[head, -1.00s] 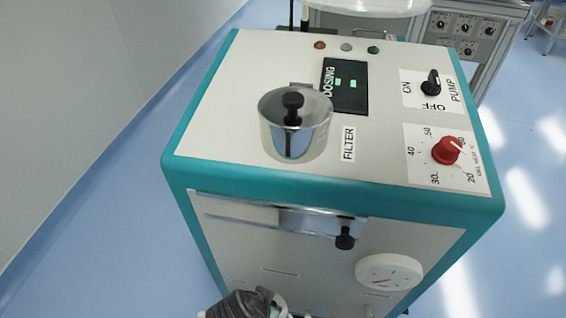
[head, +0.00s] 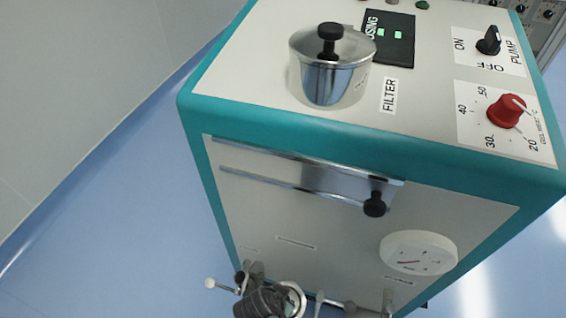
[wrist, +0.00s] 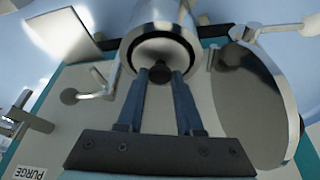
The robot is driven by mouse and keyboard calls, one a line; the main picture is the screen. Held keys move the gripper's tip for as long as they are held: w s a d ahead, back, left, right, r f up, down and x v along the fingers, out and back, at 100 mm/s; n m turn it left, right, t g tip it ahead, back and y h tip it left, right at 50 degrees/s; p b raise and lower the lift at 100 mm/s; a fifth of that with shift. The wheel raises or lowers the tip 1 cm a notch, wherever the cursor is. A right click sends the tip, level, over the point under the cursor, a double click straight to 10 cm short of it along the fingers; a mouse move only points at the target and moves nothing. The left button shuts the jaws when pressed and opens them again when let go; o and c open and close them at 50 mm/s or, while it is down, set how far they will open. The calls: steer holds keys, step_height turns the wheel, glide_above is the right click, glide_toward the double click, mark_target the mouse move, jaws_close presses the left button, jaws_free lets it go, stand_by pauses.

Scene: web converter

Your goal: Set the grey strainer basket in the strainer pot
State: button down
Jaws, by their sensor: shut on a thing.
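The strainer pot (wrist: 143,35) is a shiny metal cylinder low on the machine front. In the wrist view its round mouth faces me, with a dark ring just inside the rim. The grey strainer basket (wrist: 162,50) shows as a pale grey round face inside that ring, with a dark knob at its lower edge. My gripper (wrist: 161,76) is shut on this knob, its two dark blue fingers on either side. The basket appears in line with the mouth; how deep it sits is hidden. In the head view the pot's metal rim (head: 293,299) shows at the bottom, beside a dark grey shape.
A large round metal lid (wrist: 262,100) stands open right of the pot in the wrist view. A metal lever (wrist: 92,90) is at left. A lidded filter pot (head: 328,75) stands on the machine top. A white gauge (head: 418,252) and a rail (head: 290,184) are on the front.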

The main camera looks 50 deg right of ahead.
steer(key=shift+f+b, duration=0.75)
steer(key=shift+f, duration=1.15)
steer(key=shift+f, duration=0.15)
steer(key=c, duration=0.6)
jaws_free()
steer(key=shift+o, duration=0.2)
steer(key=p+v, duration=0.5)
steer(key=v, duration=0.7)
steer(key=shift+p, duration=0.4)
